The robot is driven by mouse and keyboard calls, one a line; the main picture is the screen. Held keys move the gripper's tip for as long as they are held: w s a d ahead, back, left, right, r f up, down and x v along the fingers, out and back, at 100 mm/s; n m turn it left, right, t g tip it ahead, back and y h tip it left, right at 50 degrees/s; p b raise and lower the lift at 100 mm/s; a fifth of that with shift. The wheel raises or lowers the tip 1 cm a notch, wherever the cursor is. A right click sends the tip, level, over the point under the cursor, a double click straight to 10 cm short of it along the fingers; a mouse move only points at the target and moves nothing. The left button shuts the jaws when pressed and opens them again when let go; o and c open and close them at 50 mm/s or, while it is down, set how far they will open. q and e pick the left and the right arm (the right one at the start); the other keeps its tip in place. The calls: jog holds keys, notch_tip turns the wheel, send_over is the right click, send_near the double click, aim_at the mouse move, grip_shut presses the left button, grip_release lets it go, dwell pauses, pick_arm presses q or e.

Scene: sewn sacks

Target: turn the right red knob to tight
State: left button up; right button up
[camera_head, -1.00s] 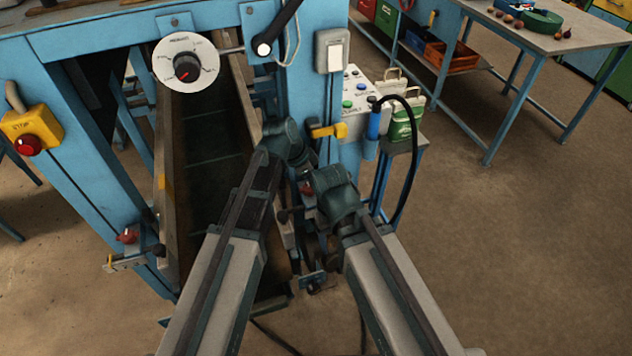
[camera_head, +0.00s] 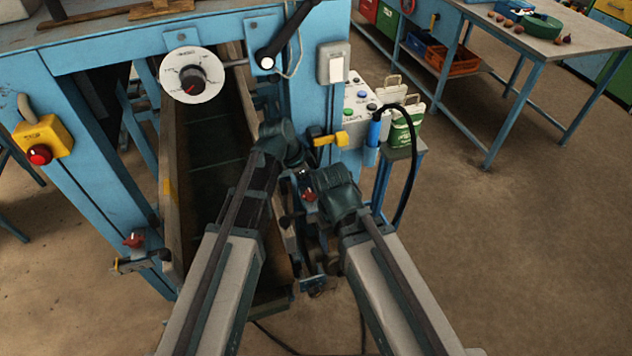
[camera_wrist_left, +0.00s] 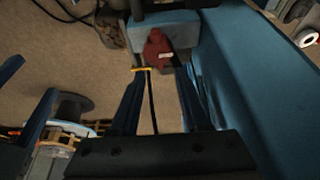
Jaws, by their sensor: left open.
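The right red knob (camera_head: 308,194) shows in the head view between my two forearms, low on the blue machine's right leg. In the left wrist view the red knob (camera_wrist_left: 157,48) with a pale mark sits on a blue block, just beyond the fingertips. My left gripper (camera_wrist_left: 162,74) is open, its two fingers apart and pointing at the knob with nothing between them that I can see held. In the head view its fingers are hidden behind the wrist. My right arm reaches in from the right; its fingers are hidden.
Another red knob (camera_head: 134,240) is on the left leg. A yellow lever (camera_head: 328,139), a white dial (camera_head: 193,75) and a yellow stop box (camera_head: 46,135) are on the machine. Floor at the right is free.

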pick_arm(q)
jog(key=p+v, duration=0.8)
jog(key=v, duration=0.2)
jog(key=shift+r+p, duration=0.35)
jog(key=shift+p, duration=0.05)
jog(key=shift+a, duration=0.1)
jog(key=s+a+f+n+g+y+b, duration=0.1)
jog(key=s+f+n+y, duration=0.1)
jog(key=s+n, duration=0.3)
jog(key=s+a+f+n+y+b, duration=0.1)
jog(key=s+n, duration=0.4)
jog(key=s, duration=0.6)
jog(key=shift+s+f+n+g+y+b, duration=0.25)
jog(key=shift+f+n+g+y+b, duration=0.25)
jog(key=shift+y, duration=0.9)
jog(key=shift+f, duration=0.1)
